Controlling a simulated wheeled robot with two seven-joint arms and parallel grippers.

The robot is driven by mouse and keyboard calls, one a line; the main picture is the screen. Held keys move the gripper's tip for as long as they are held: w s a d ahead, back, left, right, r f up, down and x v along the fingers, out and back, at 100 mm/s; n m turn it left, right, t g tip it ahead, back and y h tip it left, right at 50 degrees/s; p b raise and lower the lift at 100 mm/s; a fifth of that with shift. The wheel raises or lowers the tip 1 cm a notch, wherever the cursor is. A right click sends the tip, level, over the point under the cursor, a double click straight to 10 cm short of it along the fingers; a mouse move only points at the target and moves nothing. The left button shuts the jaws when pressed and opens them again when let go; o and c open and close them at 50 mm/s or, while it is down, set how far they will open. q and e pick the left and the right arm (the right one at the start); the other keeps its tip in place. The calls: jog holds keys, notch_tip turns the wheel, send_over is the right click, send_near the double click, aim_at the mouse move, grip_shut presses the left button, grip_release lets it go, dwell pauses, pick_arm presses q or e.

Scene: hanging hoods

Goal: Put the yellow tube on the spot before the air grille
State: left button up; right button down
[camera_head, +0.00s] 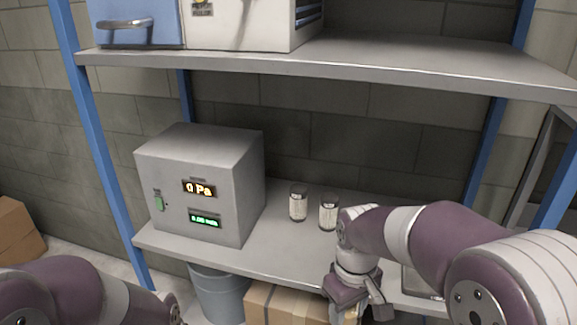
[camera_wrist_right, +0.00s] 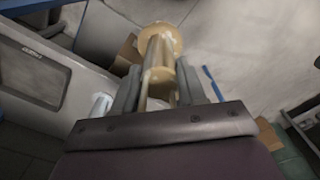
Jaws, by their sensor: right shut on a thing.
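The yellow tube (camera_wrist_right: 157,55), a pale yellow cylinder with a wide round flange at its far end, is between the fingers of my right gripper (camera_wrist_right: 157,88) in the right wrist view. The fingers are shut on it. In the head view my right gripper (camera_head: 362,303) is low at the front edge of the lower shelf, pointing down, and the tube cannot be made out there. No air grille or marked spot can be identified with certainty; dark blue slots (camera_head: 309,12) show on the side of a white box on the upper shelf. My left gripper is not visible.
The lower shelf (camera_head: 267,232) carries a grey box (camera_head: 212,165) with lit displays and two small labelled jars (camera_head: 298,203). Free shelf lies between box and jars. The upper shelf (camera_head: 350,62) overhangs. A bucket (camera_head: 218,290) and cardboard box (camera_head: 285,305) stand below. Blue posts flank the shelves.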

jog(key=shift+w+a+r, duration=0.15)
jog(key=shift+w+r, duration=0.05)
jog(key=shift+w, duration=0.2)
jog(key=w+d+f+m, duration=0.2)
jog(key=w+f, duration=0.2)
jog(key=f, duration=0.3)
jog(key=w+d+f+m, duration=0.3)
jog(key=w+f, duration=0.1)
jog(key=f, duration=0.2)
jog(key=s+d+f+m, duration=0.1)
jog(key=s+d+f, duration=0.1)
jog(key=f, duration=0.4)
jog(key=shift+s+d+f, duration=0.25)
jog(key=shift+d+f, duration=0.15)
jog(key=shift+d, duration=0.25)
jog(key=shift+a, duration=0.1)
